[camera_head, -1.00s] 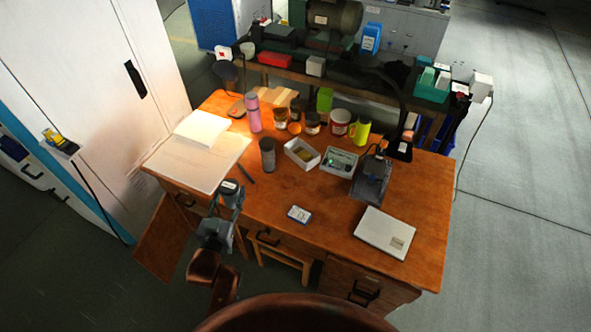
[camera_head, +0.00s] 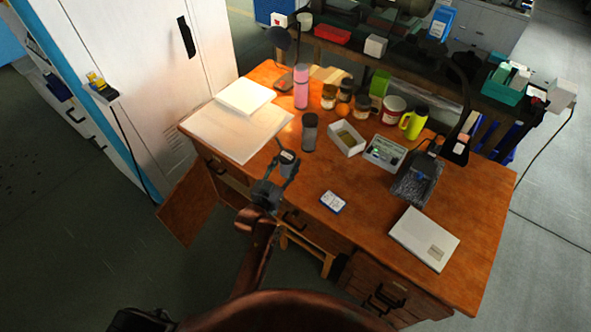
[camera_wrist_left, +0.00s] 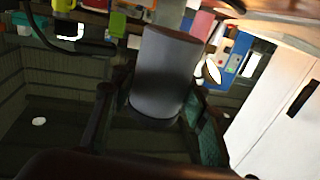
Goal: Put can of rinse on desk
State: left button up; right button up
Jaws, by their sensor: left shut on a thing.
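My left gripper (camera_head: 279,171) is shut on a grey cylindrical can, which I take to be the can of rinse (camera_head: 288,157). In the head view the can is small, with a pale patch on top, and partly covered by the fingers. In the left wrist view the can (camera_wrist_left: 165,75) fills the space between the fingers, its plain grey side showing. The gripper and can overlap the front left edge of the wooden desk (camera_head: 300,190); whether the can touches it cannot be told. My right gripper is not in view.
Papers (camera_head: 235,132) lie at the left. The front middle is mostly bare around a small card (camera_head: 332,202).

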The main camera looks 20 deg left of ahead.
pick_arm(q)
jog(key=w+f, duration=0.1)
jog(key=d+f, duration=0.1)
jog(key=w+f+b, duration=0.1)
jog(key=shift+w+d+f, duration=0.3)
jog(key=shift+d+f, duration=0.05)
jog(key=shift+w+f+b, duration=0.1)
jog(key=shift+f+b, duration=0.4)
jog(key=shift+f, duration=1.1)
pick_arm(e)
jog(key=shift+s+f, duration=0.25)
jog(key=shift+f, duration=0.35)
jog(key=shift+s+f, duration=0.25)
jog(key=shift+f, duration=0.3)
pick_arm(q)
jog(key=shift+f, duration=0.15)
jog(key=o, duration=1.3)
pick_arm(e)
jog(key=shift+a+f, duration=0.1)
pick_arm(q)
jog(key=shift+o, duration=0.2)
